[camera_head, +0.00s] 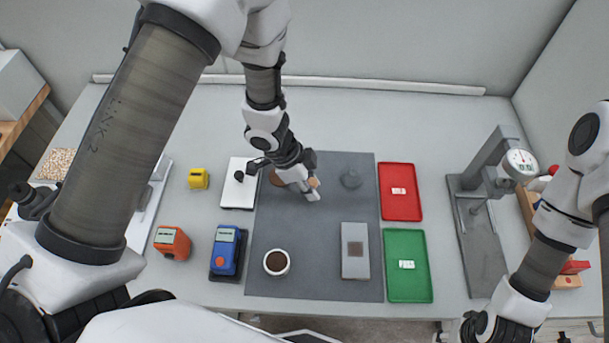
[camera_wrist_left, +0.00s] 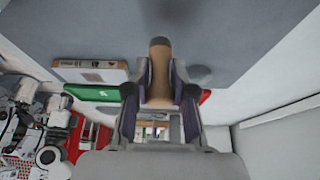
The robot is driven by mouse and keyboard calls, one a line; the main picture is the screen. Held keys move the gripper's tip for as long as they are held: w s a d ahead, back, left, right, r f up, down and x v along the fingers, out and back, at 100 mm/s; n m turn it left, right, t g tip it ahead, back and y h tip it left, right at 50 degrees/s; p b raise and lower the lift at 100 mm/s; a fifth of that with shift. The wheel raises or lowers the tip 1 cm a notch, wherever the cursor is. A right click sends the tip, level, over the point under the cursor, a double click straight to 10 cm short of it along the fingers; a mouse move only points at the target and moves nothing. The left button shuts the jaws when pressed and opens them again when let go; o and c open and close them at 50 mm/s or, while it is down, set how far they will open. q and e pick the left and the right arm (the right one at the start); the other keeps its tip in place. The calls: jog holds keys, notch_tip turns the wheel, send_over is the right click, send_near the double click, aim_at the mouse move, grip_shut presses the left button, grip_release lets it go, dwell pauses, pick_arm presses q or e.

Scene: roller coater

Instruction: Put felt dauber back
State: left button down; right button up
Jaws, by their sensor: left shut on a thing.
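My left gripper (camera_head: 312,190) is over the upper middle of the dark grey mat (camera_head: 315,225). It is shut on the felt dauber (camera_head: 314,182), of which only a small tan part shows in the head view. In the left wrist view the dauber (camera_wrist_left: 160,72) is a tan, rounded piece between the two fingers (camera_wrist_left: 160,100), its end pointing away from the wrist. A round brown thing (camera_head: 275,178) on the mat is partly hidden behind my left gripper. My right arm comes in at the right, but its gripper is out of the picture.
A white cup (camera_head: 276,272) with dark contents and a grey block (camera_head: 355,268) with a brown square are on the mat. Red (camera_head: 400,208) and green (camera_head: 407,287) trays and a dial-gauge stand (camera_head: 480,240) are further right.

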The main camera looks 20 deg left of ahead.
pick_arm(q)
jog(key=f+b, duration=0.1)
jog(key=s+b, duration=0.1)
jog(key=s+f+b, duration=0.1)
jog(key=b, duration=0.1)
jog(key=shift+s+d+f, duration=0.2)
jog(key=shift+d+f, duration=0.1)
jog(key=shift+d, duration=0.05)
jog(key=shift+s+d+r, duration=0.1)
jog(key=shift+s+r, duration=0.05)
jog(key=shift+r, duration=0.05)
jog(key=shift+w, duration=0.2)
jog(key=shift+w+a+f, duration=0.2)
jog(key=shift+w+f, duration=0.05)
jog(key=shift+w, duration=0.1)
jog(key=c, duration=1.1)
grip_release()
jog(key=shift+w+a, duration=0.1)
jog(key=shift+w, duration=0.05)
jog(key=shift+o, duration=0.6)
jog(key=shift+s+r, duration=0.25)
jog(key=shift+s, duration=0.15)
jog(key=shift+w+r+p, duration=0.1)
jog(key=shift+r+p, duration=0.2)
jog(key=p+v, duration=0.3)
jog(key=v, duration=0.8)
pick_arm(e)
jog(key=shift+s+d, duration=0.4)
jog(key=shift+s, duration=0.4)
